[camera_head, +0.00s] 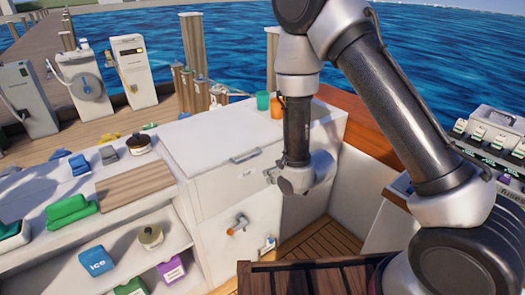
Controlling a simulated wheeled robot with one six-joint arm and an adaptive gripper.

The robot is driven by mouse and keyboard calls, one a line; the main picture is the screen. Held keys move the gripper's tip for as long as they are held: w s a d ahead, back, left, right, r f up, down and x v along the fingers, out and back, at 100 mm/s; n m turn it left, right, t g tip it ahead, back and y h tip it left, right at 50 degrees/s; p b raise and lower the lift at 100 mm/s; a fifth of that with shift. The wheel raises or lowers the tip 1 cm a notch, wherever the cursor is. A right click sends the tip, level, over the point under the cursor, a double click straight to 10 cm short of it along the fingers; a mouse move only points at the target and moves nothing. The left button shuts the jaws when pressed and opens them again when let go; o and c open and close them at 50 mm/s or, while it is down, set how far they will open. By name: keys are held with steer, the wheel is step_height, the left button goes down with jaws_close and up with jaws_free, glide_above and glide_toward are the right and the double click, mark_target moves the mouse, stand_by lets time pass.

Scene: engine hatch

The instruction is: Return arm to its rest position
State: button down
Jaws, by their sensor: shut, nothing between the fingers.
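My arm comes down from the top of the head camera view, bent, with its lower link hanging in front of a white cabinet. My gripper (271,176) is at the end of the wrist, small in the picture and partly hidden by the wrist. It is shut and holds nothing. It is in front of the cabinet's right side, to the right of a grey bar handle (245,157) on the white front panel (240,182). I cannot tell how far it is from the panel.
The white cabinet top (225,125) carries a teal cup (263,101) and an orange cup at the back. Left are a wooden board (135,185), a pot (139,145) and green towels (70,210). An orange-tipped valve (238,225) sticks out below. Wooden deck (325,240) shows lower right.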

steer(key=s+d+f+g+h, duration=0.4)
steer(key=s+d+g, duration=0.3)
steer(key=s, duration=0.4)
steer(key=s+d+r+m+t, duration=0.1)
steer(key=s+d+r, duration=0.4)
steer(key=r, duration=0.7)
steer(key=s+d+r+m+t+h, duration=0.1)
steer(key=s+d+r+m, duration=0.2)
steer(key=d+r, duration=0.7)
steer(key=s+d+r+m+t, duration=0.1)
steer(key=s+d+r, duration=0.6)
steer(key=r, duration=0.8)
steer(key=shift+d+m+h, duration=0.3)
steer(key=shift+d+m, duration=0.1)
steer(key=shift+m, duration=0.5)
steer(key=shift+r, duration=0.1)
